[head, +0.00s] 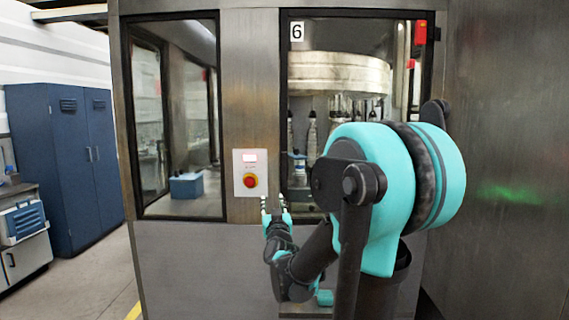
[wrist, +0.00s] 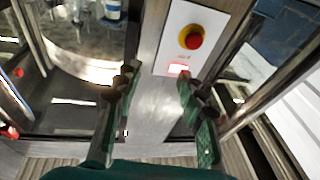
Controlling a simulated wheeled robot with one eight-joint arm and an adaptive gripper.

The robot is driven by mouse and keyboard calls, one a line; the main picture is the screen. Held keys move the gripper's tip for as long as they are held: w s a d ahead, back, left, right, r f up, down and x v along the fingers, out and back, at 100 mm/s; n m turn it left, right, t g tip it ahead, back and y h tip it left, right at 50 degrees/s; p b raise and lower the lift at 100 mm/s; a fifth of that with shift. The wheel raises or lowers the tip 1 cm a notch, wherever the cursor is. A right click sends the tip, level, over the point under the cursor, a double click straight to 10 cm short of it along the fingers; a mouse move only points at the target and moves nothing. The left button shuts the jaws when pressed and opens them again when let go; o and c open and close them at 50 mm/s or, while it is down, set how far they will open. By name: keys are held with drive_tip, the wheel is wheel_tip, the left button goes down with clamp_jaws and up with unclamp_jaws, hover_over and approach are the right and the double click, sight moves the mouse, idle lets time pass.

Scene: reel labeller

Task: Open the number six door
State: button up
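The number six door (head: 335,45) is a black-framed glass door in a steel cabinet, with a white "6" label at its upper left. It looks closed, with a red part (head: 420,32) at its upper right. My arm hides much of its lower half. My gripper (head: 274,205) is in front of the cabinet, low near the door's left edge and just below the control panel. In the wrist view my gripper (wrist: 155,85) has its two fingers well apart with nothing between them; the steel post and panel show behind. I cannot make out a door handle.
A white panel (head: 250,172) with a red button on yellow is on the steel post left of the door. Another glazed window (head: 180,110) is further left. A blue locker (head: 70,160) and a bench (head: 22,230) stand at far left, with clear floor before them.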

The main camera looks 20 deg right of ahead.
sight(284, 162)
drive_tip(key=w+d+r+h, duration=0.1)
drive_tip(key=w+d+r, duration=0.1)
drive_tip(key=w, duration=0.3)
drive_tip(key=w+d+r+m+h, duration=0.1)
drive_tip(key=w+d+r, duration=0.2)
drive_tip(key=w+r, duration=0.2)
drive_tip(key=w+d+r+m+t+h, duration=0.1)
drive_tip(key=w+d+r+h, duration=0.1)
drive_tip(key=w, duration=0.3)
drive_tip(key=shift+w+d+r, duration=0.2)
drive_tip(key=shift+d+r, duration=0.55)
drive_tip(key=shift+r, duration=0.05)
drive_tip(key=shift+c, duration=0.3)
clamp_jaws()
